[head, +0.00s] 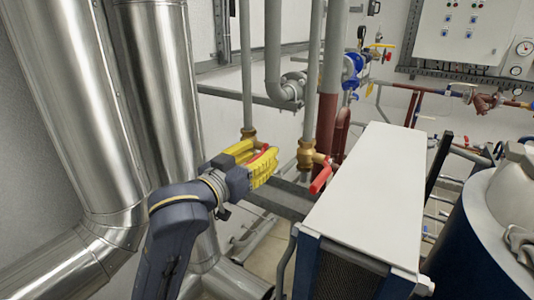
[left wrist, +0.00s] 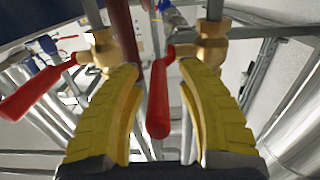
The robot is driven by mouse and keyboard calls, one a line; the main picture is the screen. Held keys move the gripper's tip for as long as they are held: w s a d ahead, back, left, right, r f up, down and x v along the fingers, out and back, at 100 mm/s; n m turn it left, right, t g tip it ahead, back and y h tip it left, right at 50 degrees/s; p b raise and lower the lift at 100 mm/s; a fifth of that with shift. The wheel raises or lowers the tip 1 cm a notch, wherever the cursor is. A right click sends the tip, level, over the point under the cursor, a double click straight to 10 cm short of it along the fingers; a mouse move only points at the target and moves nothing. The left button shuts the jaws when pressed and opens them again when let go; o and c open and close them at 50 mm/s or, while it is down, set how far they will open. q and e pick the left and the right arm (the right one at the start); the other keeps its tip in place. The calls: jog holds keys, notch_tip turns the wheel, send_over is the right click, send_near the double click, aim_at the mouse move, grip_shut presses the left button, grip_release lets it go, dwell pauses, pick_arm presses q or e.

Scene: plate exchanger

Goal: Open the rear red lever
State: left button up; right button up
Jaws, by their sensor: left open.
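The rear red lever (head: 262,153) shows only as a red strip beside my left gripper (head: 264,166) in the head view. In the left wrist view the rear red lever (left wrist: 158,98) stands between the two yellow fingers of my left gripper (left wrist: 162,95), with a gap on either side. Its brass valve (left wrist: 212,45) is just beyond the right finger. My left gripper is open around the lever. A second red lever (head: 322,178) hangs from the nearer brass valve (head: 306,155); this second lever also shows outside the left finger (left wrist: 35,92).
A white-topped box (head: 365,180) stands to the right of the levers. Large shiny metal ducts (head: 160,90) rise at the left. A dark red pipe (head: 325,130) and grey pipes (head: 275,60) run close behind the valves.

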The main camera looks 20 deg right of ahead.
pick_arm(q)
jog(key=shift+w+d, duration=0.1)
jog(key=shift+d, duration=0.05)
grip_shut()
dwell(0.4)
